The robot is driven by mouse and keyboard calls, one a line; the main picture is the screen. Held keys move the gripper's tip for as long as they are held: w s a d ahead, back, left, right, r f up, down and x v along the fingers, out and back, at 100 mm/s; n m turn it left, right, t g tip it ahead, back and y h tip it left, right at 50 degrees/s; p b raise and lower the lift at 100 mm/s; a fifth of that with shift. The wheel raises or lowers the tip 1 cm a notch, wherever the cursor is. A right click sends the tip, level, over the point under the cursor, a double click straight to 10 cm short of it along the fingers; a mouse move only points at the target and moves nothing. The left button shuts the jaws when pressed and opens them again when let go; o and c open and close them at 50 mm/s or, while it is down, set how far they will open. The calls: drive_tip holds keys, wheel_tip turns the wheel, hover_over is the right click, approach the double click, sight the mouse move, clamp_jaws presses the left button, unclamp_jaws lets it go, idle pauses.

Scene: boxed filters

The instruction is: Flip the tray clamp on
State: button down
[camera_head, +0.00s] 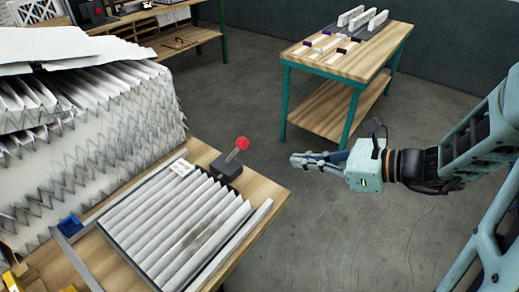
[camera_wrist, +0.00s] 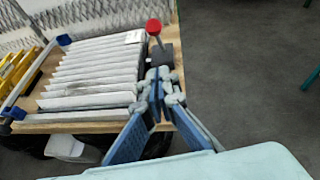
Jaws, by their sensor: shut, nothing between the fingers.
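The tray clamp is a dark block (camera_head: 226,167) with a lever topped by a red knob (camera_head: 243,143), at the far right corner of the wooden bench. Its lever stands up, tilted to the right in the head view. The red knob also shows in the wrist view (camera_wrist: 154,27), beyond my fingertips. A pleated white filter (camera_head: 178,222) lies in a dark-framed tray beside the clamp. My gripper (camera_head: 294,160) is shut and empty, to the right of the clamp and apart from it. In the wrist view my fingers hide part of the clamp block's near side.
Large pleated filters (camera_head: 85,130) are stacked at the left of the bench. A blue piece (camera_head: 70,225) sits by the tray's left side. A second table (camera_head: 340,62) with white parts stands at the back. The floor (camera_head: 330,230) between is clear.

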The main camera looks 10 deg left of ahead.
drive_tip(key=w+a+f+p, duration=0.1)
drive_tip(key=w+a, duration=0.2)
drive_tip(key=a, duration=0.8)
drive_tip(key=shift+f, duration=0.4)
drive_tip(key=shift+w+a+r+h+p, duration=0.1)
drive_tip(key=shift+a+r+h+p, duration=0.3)
drive_tip(key=shift+p, duration=0.35)
